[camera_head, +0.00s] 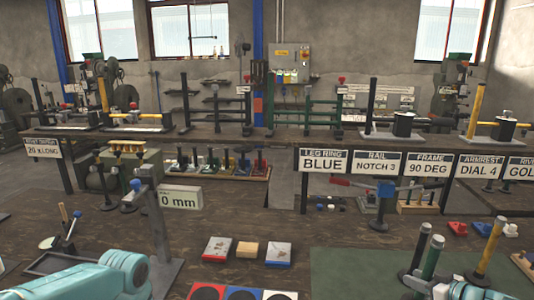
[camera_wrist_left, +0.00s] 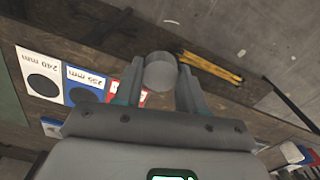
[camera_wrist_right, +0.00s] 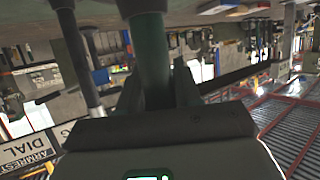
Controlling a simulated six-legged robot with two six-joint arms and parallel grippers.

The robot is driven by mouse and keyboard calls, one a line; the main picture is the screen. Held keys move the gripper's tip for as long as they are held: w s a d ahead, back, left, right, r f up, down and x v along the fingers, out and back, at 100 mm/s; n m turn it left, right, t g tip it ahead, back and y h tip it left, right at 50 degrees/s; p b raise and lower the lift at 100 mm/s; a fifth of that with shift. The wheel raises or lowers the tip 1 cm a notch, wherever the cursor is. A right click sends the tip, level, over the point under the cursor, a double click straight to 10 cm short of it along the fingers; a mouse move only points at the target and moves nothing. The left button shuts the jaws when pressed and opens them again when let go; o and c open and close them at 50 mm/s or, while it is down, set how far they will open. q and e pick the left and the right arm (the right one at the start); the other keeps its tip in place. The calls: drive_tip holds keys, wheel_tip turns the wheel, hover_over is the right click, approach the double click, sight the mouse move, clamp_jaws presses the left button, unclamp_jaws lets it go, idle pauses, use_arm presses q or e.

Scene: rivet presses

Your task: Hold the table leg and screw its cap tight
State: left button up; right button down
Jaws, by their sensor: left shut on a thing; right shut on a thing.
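My right gripper (camera_wrist_right: 150,90) is shut on a dark green table leg (camera_wrist_right: 149,50), which runs up between its fingers in the right wrist view. In the head view a green leg with a pale grey top (camera_head: 432,258) stands at the lower right, beside my teal right arm. My left gripper (camera_wrist_left: 160,88) is shut on a short grey round piece (camera_wrist_left: 160,72), perhaps the cap, which shows almost end-on in the left wrist view. Its fingertips are out of the head view.
Size pads (camera_head: 247,294) lie at the front edge. A post stand (camera_head: 163,262) is at the left.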

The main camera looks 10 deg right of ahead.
use_arm(q)
drive_tip(key=shift+s+r, duration=0.1)
use_arm(e)
drive_tip(key=s+a+f+n+g+y, duration=0.1)
drive_tip(key=s+a+f+n+y, duration=0.1)
drive_tip(key=s+a, duration=0.3)
drive_tip(key=s+a+f+n+g+y, duration=0.2)
drive_tip(key=s+a, duration=0.3)
drive_tip(key=a, duration=0.9)
drive_tip(key=s+a+f+n+g+y, duration=0.1)
drive_tip(key=s+a, duration=0.4)
drive_tip(key=a, duration=0.5)
drive_tip(key=shift+s+f+n+g+y, duration=0.35)
drive_tip(key=shift+f+n+y, duration=0.2)
drive_tip(key=shift+n+y, duration=0.4)
drive_tip(key=w+a+f+n+g+y, duration=0.1)
drive_tip(key=a+f+n+g+y, duration=0.1)
drive_tip(key=a+n+g, duration=0.6)
drive_tip(key=a+g, duration=0.1)
drive_tip(key=a, duration=0.6)
drive_tip(key=shift+w, duration=0.4)
